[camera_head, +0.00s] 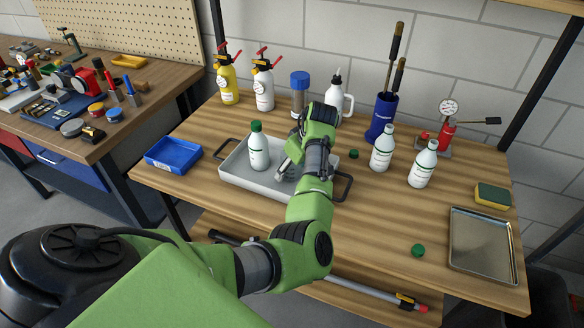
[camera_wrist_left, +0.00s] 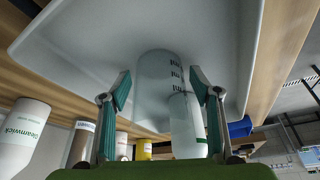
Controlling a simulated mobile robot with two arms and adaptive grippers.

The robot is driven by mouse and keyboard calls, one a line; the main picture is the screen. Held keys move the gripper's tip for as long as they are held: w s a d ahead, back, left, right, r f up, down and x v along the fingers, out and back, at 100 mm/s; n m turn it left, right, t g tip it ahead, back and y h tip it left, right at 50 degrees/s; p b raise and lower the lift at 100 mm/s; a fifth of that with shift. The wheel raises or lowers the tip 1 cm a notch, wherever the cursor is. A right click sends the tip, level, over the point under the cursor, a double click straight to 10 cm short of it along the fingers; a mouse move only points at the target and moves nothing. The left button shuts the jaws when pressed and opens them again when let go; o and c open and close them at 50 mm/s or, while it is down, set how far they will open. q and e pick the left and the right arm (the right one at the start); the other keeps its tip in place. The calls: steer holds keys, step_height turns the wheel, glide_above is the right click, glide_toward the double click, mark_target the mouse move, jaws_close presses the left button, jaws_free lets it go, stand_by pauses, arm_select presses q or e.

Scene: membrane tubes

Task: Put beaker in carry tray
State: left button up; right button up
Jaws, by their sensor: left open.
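The grey-white carry tray (camera_head: 232,178) with dark handles stands on the wooden table. It also fills much of the left wrist view (camera_wrist_left: 80,40). A clear beaker (camera_wrist_left: 158,78) with dark markings stands inside the tray in that view. In the head view my arm mostly hides it. My left gripper (camera_head: 284,166) is low over the right part of the tray. Its fingers (camera_wrist_left: 160,90) are open, one on each side of the beaker, with gaps showing. My right gripper is not in view.
A green-capped white bottle (camera_head: 259,150) stands in the tray, left of my gripper. A blue bin (camera_head: 173,155) is left of the tray. Two white bottles (camera_head: 382,149) (camera_head: 422,166) stand to the right. A metal tray (camera_head: 482,244) lies far right.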

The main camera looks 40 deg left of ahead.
arm_select(q)
steer(key=shift+d+r, duration=0.15)
steer(key=shift+r, duration=0.5)
steer(key=w+b+v, duration=0.1)
steer(key=v, duration=1)
steer(key=shift+s+r, duration=0.15)
steer(key=shift+s, duration=0.35)
